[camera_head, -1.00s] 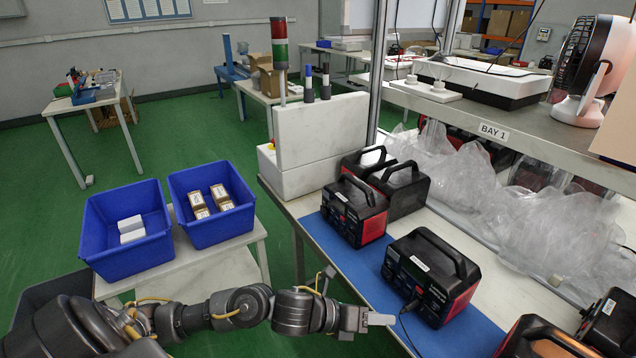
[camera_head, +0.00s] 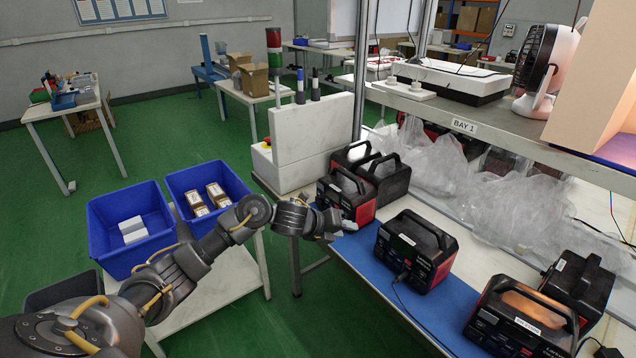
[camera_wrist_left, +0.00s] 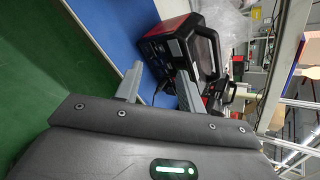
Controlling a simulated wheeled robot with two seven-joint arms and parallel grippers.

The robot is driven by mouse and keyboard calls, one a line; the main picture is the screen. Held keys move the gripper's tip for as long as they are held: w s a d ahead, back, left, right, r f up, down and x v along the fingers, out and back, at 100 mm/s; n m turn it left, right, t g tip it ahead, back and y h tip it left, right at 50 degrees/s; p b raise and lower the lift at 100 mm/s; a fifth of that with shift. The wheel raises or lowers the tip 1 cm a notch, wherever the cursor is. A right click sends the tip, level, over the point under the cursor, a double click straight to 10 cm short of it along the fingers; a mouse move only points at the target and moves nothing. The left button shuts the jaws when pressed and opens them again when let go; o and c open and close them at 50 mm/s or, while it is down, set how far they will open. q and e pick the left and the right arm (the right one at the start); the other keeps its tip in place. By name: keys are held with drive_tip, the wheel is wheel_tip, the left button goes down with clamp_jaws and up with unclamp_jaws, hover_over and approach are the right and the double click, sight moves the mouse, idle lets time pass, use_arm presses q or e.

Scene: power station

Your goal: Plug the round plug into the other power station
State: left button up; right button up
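A black and red power station (camera_head: 418,250) stands mid-bench on the blue mat, with a plug (camera_head: 402,276) and dark cable at its front. The plug is too small to make out its shape. Another power station (camera_head: 346,196) stands farther back on the mat. My left gripper (camera_head: 346,226) is near that farther station's lower front, left of the plugged one. In the left wrist view its fingers (camera_wrist_left: 159,86) are apart and empty, with a power station (camera_wrist_left: 180,48) and a thin dark cable beyond them. My right gripper is not in view.
More power stations stand behind (camera_head: 384,177) and at the front right (camera_head: 522,318). The blue mat (camera_head: 385,290) has bare room left of the plugged station. Plastic wrap (camera_head: 500,205) lies under the shelf. Blue bins (camera_head: 118,255) sit at the left.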

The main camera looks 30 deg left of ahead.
use_arm(q)
drive_tip(key=w+a+r+n+y, duration=0.3)
drive_tip(key=w+a+r, duration=0.3)
drive_tip(key=w+a, duration=0.3)
drive_tip(key=a+n, duration=0.1)
drive_tip(key=a, duration=0.2)
drive_tip(key=shift+w+r, duration=0.2)
drive_tip(key=shift+w, duration=0.2)
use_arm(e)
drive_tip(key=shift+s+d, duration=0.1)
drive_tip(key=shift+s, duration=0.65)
